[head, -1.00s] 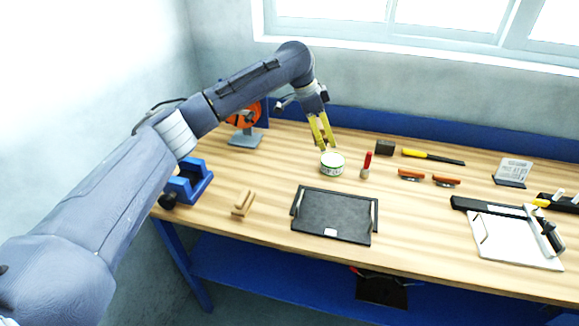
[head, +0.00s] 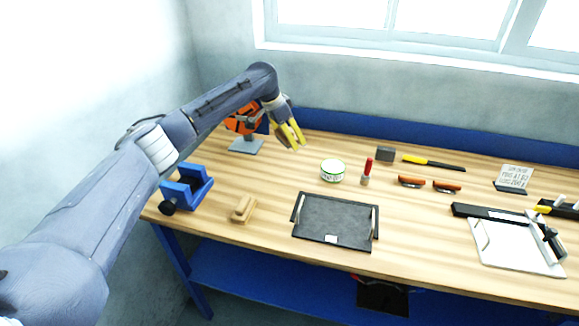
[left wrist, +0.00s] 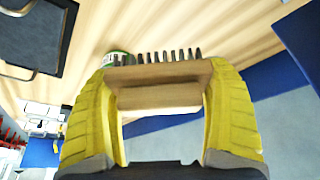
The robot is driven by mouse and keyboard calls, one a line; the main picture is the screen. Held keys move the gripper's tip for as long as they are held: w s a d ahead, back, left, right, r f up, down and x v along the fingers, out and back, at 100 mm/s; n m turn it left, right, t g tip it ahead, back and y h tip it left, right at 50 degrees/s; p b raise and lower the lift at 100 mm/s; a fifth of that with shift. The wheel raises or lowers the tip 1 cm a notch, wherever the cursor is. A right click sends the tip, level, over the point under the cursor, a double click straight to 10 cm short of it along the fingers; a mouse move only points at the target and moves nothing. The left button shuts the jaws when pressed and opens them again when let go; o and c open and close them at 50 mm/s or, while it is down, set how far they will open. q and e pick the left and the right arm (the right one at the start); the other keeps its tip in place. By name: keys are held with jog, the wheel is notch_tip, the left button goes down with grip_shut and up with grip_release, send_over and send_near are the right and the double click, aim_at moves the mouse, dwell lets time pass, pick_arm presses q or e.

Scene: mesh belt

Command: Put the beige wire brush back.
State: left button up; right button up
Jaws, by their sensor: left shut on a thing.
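My left gripper (head: 290,136) is raised over the back left of the workbench, left of the white tin. In the left wrist view its yellow fingers (left wrist: 160,100) are shut on the beige wire brush (left wrist: 160,75), a wooden block with a row of dark bristles. The bristles point away from the wrist camera. In the head view the brush cannot be made out between the fingers. My right gripper is not in view.
The white tin (head: 332,170), red-handled tool (head: 367,172) and black tray (head: 318,222) stand mid-bench. A beige wooden piece (head: 243,209) lies front left near the blue vise (head: 187,187). Bench between is clear.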

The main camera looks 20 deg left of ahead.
aim_at(292, 169)
pick_arm(q)
notch_tip(292, 169, down, 12)
jog(key=shift+f, duration=0.1)
dwell(0.6)
jog(key=shift+f, duration=0.1)
jog(key=o, duration=1.1)
jog(key=v, duration=1.2)
jog(key=shift+d, duration=0.1)
